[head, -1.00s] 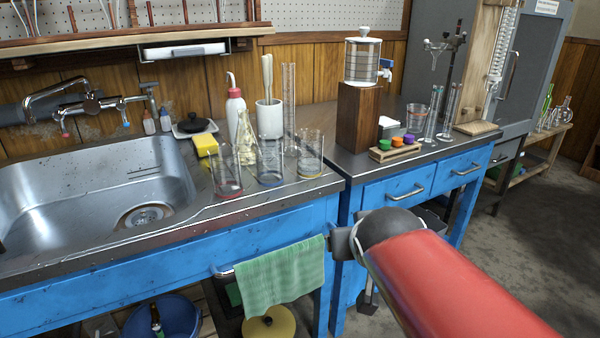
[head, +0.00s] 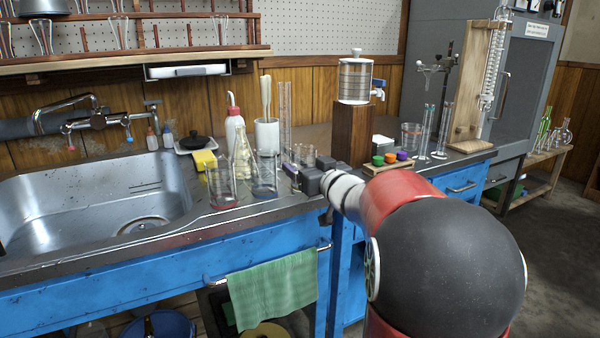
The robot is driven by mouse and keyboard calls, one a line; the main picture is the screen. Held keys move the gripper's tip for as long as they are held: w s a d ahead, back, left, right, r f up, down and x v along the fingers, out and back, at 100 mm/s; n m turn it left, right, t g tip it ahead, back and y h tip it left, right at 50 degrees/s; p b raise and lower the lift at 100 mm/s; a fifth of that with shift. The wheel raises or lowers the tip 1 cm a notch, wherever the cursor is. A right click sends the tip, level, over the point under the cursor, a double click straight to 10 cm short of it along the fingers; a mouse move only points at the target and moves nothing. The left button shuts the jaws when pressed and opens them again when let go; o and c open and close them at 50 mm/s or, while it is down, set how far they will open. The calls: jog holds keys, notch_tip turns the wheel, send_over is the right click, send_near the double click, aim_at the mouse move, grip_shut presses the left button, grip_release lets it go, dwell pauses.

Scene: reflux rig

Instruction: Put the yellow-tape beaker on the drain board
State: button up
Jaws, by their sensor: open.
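The yellow-tape beaker (head: 302,151) stands at the right end of the row of glassware on the steel top; my gripper hides most of it, including its tape. My gripper (head: 300,172) is open and reaches over the counter at the beaker. I cannot tell whether the beaker is between the fingers or behind them. The red-tape beaker (head: 222,188) and the blue-tape beaker (head: 264,180) stand to its left. No separate drain board is clear to me; bare steel top (head: 203,222) lies beside the sink basin (head: 85,207).
A conical flask (head: 242,160), a wash bottle (head: 234,130), a white pot (head: 267,137) and a tall cylinder (head: 285,115) stand close behind the beakers. A wooden block (head: 353,133) with a dispenser stands at right. A green towel (head: 272,290) hangs in front.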

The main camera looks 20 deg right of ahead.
jog(key=w, duration=0.4)
jog(key=shift+w, duration=0.2)
jog(key=shift+r, duration=0.1)
jog(key=shift+c, duration=0.3)
jog(key=c, duration=1.2)
jog(key=shift+o, duration=0.2)
jog(key=shift+r, duration=0.1)
notch_tip(320, 180, up, 20)
jog(key=p, duration=0.8)
